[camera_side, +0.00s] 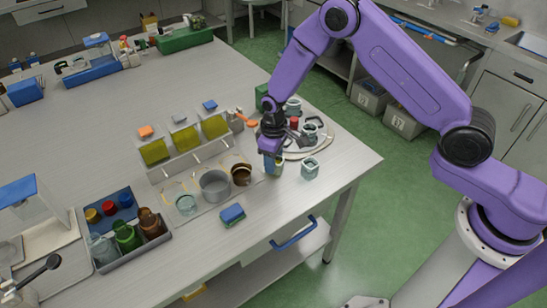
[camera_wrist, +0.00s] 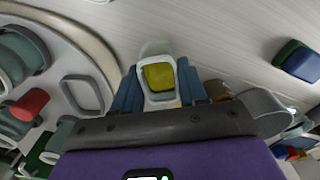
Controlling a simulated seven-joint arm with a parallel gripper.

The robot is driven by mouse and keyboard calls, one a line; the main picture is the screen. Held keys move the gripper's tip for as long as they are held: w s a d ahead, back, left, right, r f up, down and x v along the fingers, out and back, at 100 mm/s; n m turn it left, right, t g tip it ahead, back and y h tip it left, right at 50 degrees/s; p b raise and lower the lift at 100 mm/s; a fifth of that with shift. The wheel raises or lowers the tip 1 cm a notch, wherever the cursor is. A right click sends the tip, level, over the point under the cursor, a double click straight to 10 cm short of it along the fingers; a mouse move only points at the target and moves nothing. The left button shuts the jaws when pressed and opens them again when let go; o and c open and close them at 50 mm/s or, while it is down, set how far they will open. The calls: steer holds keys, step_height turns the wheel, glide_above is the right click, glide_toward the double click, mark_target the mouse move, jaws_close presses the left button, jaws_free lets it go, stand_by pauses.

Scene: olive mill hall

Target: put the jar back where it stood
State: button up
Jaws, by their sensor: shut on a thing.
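The jar (camera_wrist: 158,77), greenish glass with something yellow inside, is between the two blue fingers of my gripper (camera_wrist: 160,90) in the wrist view. The fingers are shut on its two sides. In the side view my gripper (camera_side: 272,152) points down and the jar (camera_side: 274,167) is low over the table, just right of the brown pot. I cannot tell whether its base touches the table. A second glass jar (camera_side: 309,169) stands on the table to the right, apart from my gripper.
A round tray (camera_side: 330,143) with several jars and a red item is behind and right. A brown pot (camera_side: 241,175) and a steel pot (camera_side: 215,186) stand close left. A blue-green sponge (camera_side: 232,215) lies in front. The table's front right corner is clear.

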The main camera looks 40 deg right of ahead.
steer(key=shift+f, duration=0.1)
steer(key=o, duration=1.2)
steer(key=shift+o, duration=0.2)
steer(key=shift+r, duration=4.05)
